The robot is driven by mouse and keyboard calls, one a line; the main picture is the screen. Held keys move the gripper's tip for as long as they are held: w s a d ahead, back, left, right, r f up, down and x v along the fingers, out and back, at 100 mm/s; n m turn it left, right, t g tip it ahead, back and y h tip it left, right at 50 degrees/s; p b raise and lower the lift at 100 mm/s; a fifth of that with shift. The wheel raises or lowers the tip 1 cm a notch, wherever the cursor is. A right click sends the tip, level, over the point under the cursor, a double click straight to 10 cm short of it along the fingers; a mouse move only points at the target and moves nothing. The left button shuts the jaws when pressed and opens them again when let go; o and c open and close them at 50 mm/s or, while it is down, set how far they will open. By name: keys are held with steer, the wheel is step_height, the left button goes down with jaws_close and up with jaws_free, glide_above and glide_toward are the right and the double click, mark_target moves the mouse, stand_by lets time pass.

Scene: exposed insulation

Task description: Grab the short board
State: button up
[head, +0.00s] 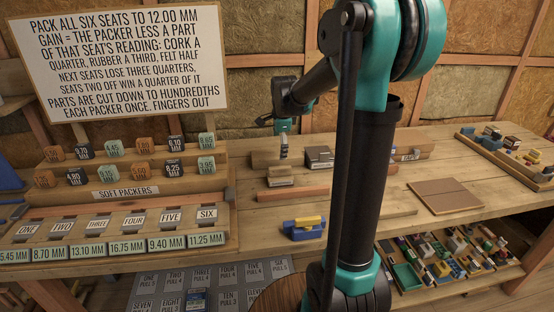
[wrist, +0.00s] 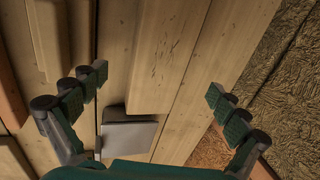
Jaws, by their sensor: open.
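A short pale wooden board (head: 264,160) stands on the bench towards the back, left of a dark-faced block; I take it for the short board. In the wrist view, a pale board (wrist: 158,50) with dark scratch marks lies between my fingers, apart from both. It seems to be the same board, but I cannot be certain. A grey metal piece (wrist: 130,133) sits at its near end. My gripper (wrist: 157,80) is open and empty above it. In the head view my gripper (head: 284,127) is small and partly hidden by my own arm.
A dark-faced block (head: 319,157) stands to the right. A reddish long strip (head: 292,193) and a blue-yellow tool (head: 303,227) lie in front. The soft packers rack (head: 125,190) is at left, a brown mat (head: 446,196) at right. The insulated wall (head: 262,100) is close behind.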

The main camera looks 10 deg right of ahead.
mark_target(277, 154)
steer(key=shift+a+x, duration=0.15)
steer(key=shift+x, duration=1.2)
steer(key=shift+a+x, duration=0.1)
steer(key=shift+x, duration=1.3)
steer(key=shift+s, duration=0.15)
steer(key=c, duration=1.5)
steer(key=shift+r, duration=0.1)
steer(key=shift+c, duration=0.2)
